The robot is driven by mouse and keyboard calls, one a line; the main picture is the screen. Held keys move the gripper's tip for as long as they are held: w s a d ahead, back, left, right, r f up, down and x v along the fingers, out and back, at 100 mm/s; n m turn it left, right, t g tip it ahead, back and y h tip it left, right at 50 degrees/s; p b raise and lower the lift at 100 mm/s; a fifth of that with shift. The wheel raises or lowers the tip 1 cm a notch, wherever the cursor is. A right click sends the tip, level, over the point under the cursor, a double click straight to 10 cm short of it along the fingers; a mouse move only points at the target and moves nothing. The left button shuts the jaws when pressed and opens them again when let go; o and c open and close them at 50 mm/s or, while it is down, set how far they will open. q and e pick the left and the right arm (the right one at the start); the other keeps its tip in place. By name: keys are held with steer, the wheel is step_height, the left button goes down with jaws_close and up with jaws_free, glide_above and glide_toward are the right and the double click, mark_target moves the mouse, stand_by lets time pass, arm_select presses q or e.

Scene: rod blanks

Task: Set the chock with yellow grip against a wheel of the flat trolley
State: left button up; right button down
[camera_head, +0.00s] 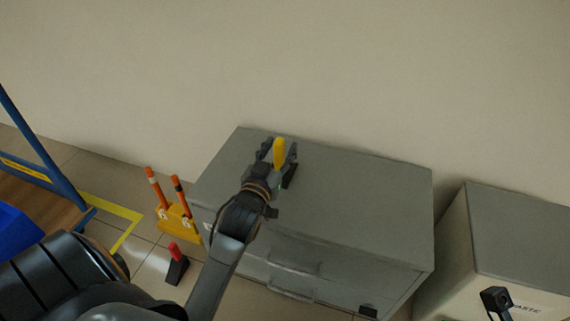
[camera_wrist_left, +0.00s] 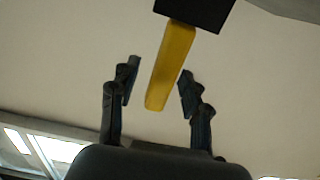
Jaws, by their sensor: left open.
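The chock with yellow grip sits on top of the grey cabinet; its yellow grip (camera_head: 280,153) stands up and its dark body (camera_head: 289,176) is partly hidden by my gripper. My left gripper (camera_head: 276,158) is at the chock, open. In the left wrist view the yellow grip (camera_wrist_left: 171,65) lies between the two open fingers (camera_wrist_left: 159,76), with a gap visible on each side, and the dark body (camera_wrist_left: 197,12) is beyond it. The flat trolley (camera_head: 45,201), with blue frame and wooden deck, is cut off at the left edge. I do not see my right gripper.
The grey cabinet (camera_head: 360,200) stands against the wall. A chock with red grip (camera_head: 176,265) and a yellow holder (camera_head: 180,225) with orange sticks are on the floor left of it. A blue bin (camera_head: 18,232) is on the trolley. A waste box (camera_head: 525,245) stands at right.

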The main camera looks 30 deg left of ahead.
arm_select(q)
steer(key=shift+s, duration=0.1)
steer(key=shift+c, duration=1.1)
jaws_close()
steer(key=shift+r, duration=0.15)
